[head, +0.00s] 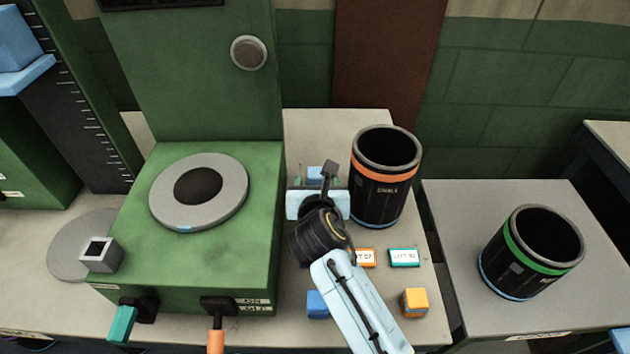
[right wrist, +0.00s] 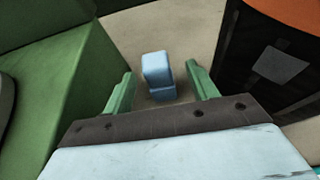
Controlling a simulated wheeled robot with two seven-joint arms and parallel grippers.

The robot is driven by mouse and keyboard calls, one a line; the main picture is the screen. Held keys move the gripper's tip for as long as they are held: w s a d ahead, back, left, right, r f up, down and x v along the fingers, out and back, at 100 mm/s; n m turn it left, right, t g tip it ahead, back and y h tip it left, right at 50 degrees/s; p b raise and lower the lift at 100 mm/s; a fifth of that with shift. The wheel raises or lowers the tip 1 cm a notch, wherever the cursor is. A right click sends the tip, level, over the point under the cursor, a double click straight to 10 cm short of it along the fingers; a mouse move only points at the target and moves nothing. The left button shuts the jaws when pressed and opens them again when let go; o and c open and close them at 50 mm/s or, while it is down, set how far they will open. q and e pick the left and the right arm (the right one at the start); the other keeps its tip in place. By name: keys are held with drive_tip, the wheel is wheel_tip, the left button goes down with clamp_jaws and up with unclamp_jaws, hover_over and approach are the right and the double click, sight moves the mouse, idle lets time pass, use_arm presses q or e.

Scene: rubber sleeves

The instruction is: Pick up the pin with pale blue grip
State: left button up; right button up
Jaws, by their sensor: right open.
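A pale blue block-shaped grip (right wrist: 157,70), which looks like that of the pin, stands on the table between my right fingers in the right wrist view. In the head view it shows as a small blue patch (head: 317,174) just beyond my right gripper, partly hidden by it. My right gripper (head: 319,180) is open. In the right wrist view its two green fingers (right wrist: 160,78) lie to either side of the grip, with gaps on both sides. Whether the fingertips reach down to its height is hard to tell. My left gripper is not in view.
A black bin with an orange band (head: 383,185) stands close right of the gripper. The green machine (head: 225,270) rises close left. A blue block (head: 318,304) and an orange block (head: 414,302) lie nearer. A green-banded bin (head: 525,260) stands on the right table.

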sight(315, 170)
drive_tip(key=shift+w+f, duration=0.2)
drive_tip(key=shift+w, duration=0.35)
drive_tip(key=x, duration=0.1)
drive_tip(key=b+x, duration=0.1)
drive_tip(key=x, duration=0.2)
drive_tip(key=shift+w+a+b, duration=0.2)
drive_tip(key=shift+a+b, duration=0.1)
drive_tip(key=shift+w+f, duration=0.1)
drive_tip(key=shift+w, duration=0.1)
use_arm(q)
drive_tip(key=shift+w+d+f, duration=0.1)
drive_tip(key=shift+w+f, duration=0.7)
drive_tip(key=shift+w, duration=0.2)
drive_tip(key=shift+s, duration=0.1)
use_arm(e)
drive_tip(key=c, duration=1.1)
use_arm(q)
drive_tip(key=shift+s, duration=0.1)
